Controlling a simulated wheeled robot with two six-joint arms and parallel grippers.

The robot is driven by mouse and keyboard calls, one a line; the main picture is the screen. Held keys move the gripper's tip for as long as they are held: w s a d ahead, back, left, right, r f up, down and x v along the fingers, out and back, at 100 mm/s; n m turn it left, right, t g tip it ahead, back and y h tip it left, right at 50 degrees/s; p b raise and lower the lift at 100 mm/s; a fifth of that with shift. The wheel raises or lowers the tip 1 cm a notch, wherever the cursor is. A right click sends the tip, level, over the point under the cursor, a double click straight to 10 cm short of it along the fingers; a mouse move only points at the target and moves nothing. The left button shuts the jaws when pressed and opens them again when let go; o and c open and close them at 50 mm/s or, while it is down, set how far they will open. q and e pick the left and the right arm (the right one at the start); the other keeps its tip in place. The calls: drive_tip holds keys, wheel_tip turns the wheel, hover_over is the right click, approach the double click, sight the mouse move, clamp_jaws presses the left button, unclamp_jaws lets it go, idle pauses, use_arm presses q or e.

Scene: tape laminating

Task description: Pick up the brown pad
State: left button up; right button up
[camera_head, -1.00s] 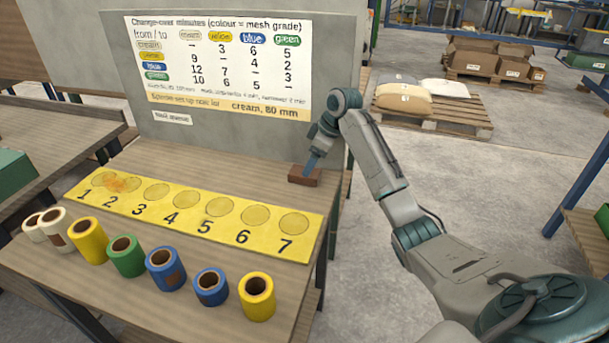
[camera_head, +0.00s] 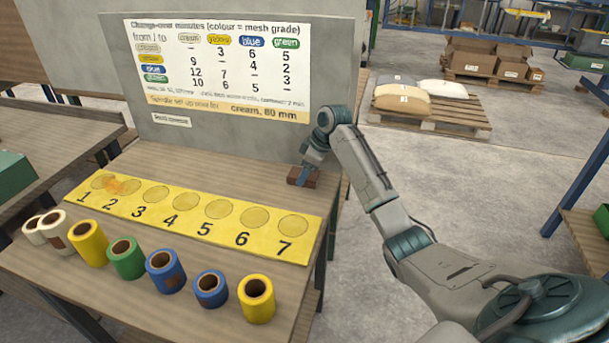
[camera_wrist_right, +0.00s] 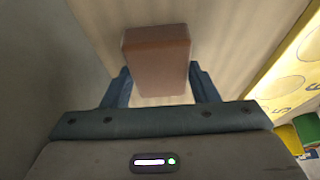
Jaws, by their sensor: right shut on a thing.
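The brown pad (camera_head: 303,177) is a small block at the right end of the bench, near the foot of the grey board. My right gripper (camera_head: 304,172) points down at it from above. In the right wrist view the brown pad (camera_wrist_right: 157,55) sits between the two blue fingers of the right gripper (camera_wrist_right: 160,88), which is shut on it. The pad still appears at bench height; whether it touches the bench is hard to tell. My left gripper is not in view.
A yellow numbered strip (camera_head: 190,228) with an orange smear near its left end lies on the bench (camera_head: 235,175). Several white, yellow, green and blue rolls stand in front of it. The grey board (camera_head: 335,30) with a change-over chart rises behind.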

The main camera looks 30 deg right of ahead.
sight(299, 172)
drive_tip(key=shift+r, duration=0.1)
